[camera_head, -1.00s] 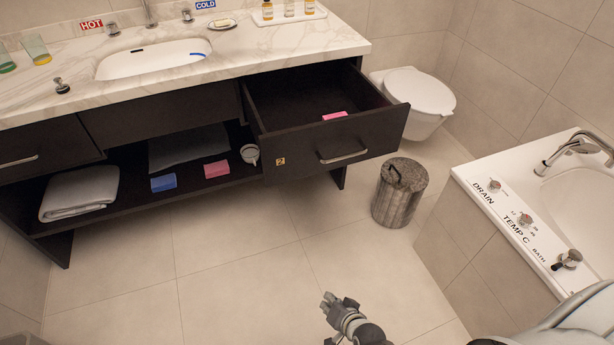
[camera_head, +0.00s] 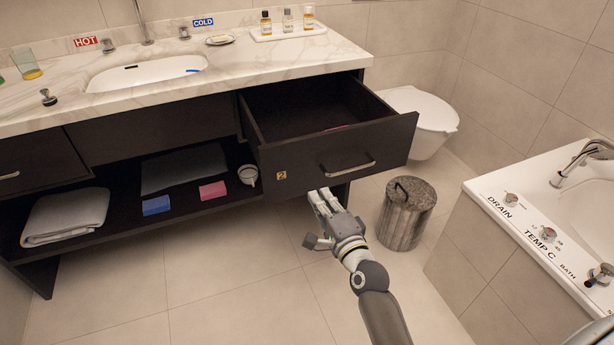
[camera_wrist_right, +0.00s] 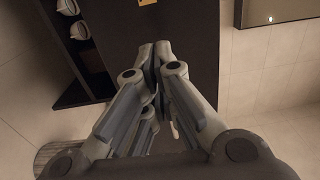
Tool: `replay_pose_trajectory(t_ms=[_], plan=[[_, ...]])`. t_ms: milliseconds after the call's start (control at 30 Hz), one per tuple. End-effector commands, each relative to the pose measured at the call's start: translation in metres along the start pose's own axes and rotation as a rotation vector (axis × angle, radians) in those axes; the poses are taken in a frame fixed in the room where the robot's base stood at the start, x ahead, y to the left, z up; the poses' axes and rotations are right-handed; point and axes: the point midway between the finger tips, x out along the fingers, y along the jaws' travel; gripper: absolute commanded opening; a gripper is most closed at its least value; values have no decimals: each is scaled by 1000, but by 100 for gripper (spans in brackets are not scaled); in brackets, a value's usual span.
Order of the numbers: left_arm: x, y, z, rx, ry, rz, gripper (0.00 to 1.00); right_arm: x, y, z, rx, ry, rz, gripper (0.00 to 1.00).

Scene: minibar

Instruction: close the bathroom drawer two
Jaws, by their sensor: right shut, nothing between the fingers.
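Drawer two (camera_head: 338,155) is the dark drawer with the yellow "2" label (camera_head: 281,175) and a metal handle (camera_head: 348,169). It is pulled out from the vanity at its right end, and a pink object (camera_head: 337,128) shows inside. My right gripper (camera_head: 322,194) is shut and empty, just below the drawer front and left of the handle; I cannot tell whether it touches. In the right wrist view the shut fingers (camera_wrist_right: 152,50) lie over a dark panel (camera_wrist_right: 190,45) with part of a yellow label at its top. My left gripper is not in view.
A stone-patterned bin (camera_head: 405,213) stands right of my right gripper, with the toilet (camera_head: 425,112) behind it. The bathtub (camera_head: 490,235) is at the right. The open shelf holds a towel (camera_head: 66,215), a blue block (camera_head: 156,205), a pink block (camera_head: 212,191) and a cup (camera_head: 248,174).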

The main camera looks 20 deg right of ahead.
Motion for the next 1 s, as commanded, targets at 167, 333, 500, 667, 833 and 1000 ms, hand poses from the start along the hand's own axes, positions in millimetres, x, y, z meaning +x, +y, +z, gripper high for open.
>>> replay_pose_trajectory(t_ms=[167, 333, 500, 667, 833, 1000], plan=[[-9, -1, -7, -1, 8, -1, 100, 35, 0, 0, 0, 0, -1, 0], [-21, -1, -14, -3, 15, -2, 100, 64, 1, 0, -2, 0, -1, 0], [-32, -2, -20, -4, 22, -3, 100, 83, 2, 0, -2, 0, 1, 0], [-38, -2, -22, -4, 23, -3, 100, 92, 1, 0, -2, 0, 2, 0], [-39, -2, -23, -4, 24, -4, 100, 93, 1, 0, -2, 0, 2, 0], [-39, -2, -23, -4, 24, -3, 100, 93, 1, 0, -2, 0, 2, 0]])
